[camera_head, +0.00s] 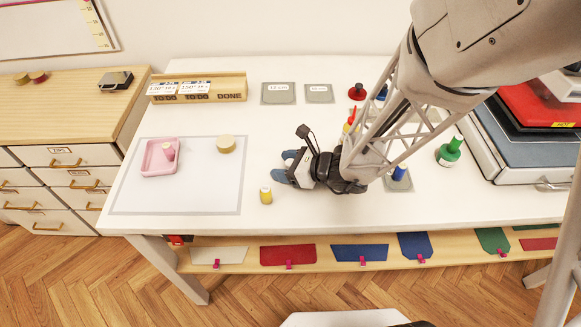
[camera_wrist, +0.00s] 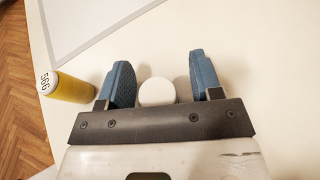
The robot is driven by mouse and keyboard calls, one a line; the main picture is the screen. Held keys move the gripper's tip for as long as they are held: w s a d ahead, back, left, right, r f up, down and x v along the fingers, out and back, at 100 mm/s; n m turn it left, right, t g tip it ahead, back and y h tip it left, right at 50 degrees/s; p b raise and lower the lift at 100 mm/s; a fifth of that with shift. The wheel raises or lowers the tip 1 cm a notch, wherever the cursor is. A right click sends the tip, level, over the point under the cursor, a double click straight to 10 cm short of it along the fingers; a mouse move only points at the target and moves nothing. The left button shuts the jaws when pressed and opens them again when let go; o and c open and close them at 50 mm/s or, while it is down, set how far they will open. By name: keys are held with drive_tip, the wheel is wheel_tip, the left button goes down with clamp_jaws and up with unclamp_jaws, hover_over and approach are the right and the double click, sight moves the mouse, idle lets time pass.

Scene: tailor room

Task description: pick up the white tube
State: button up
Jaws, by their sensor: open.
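A small white round thing (camera_wrist: 157,92), which looks like the end of the white tube, shows in the wrist view between the two blue fingers of my gripper (camera_wrist: 159,68). A narrow gap shows on each side of it, wider toward the right finger. The gripper's body hides its near part. In the head view, my gripper (camera_head: 284,167) is low over the white table (camera_head: 255,210), fingers pointing left. There the tube cannot be made out and is likely hidden by the gripper. My gripper is open.
A yellow tube (camera_head: 266,195) with a white top stands near the left finger; it also shows in the wrist view (camera_wrist: 73,89). A pink tray (camera_head: 150,170) and a tan disc (camera_head: 226,144) lie left. A green bottle (camera_head: 449,153) and blue spool (camera_head: 399,172) stand right.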

drive_tip(key=shift+c, duration=0.3)
drive_tip(key=c, duration=0.9)
drive_tip(key=shift+r, duration=0.1)
drive_tip(key=shift+r, duration=0.8)
wheel_tip(320, 180, up, 2)
drive_tip(key=shift+r, duration=0.1)
drive_tip(key=s+d, duration=0.2)
drive_tip(key=s, duration=0.3)
drive_tip(key=s+d, duration=0.1)
drive_tip(key=s, duration=0.4)
drive_tip(key=s+d+r, duration=0.1)
drive_tip(key=s+d, duration=0.1)
drive_tip(key=s, duration=0.3)
drive_tip(key=shift+d, duration=0.35)
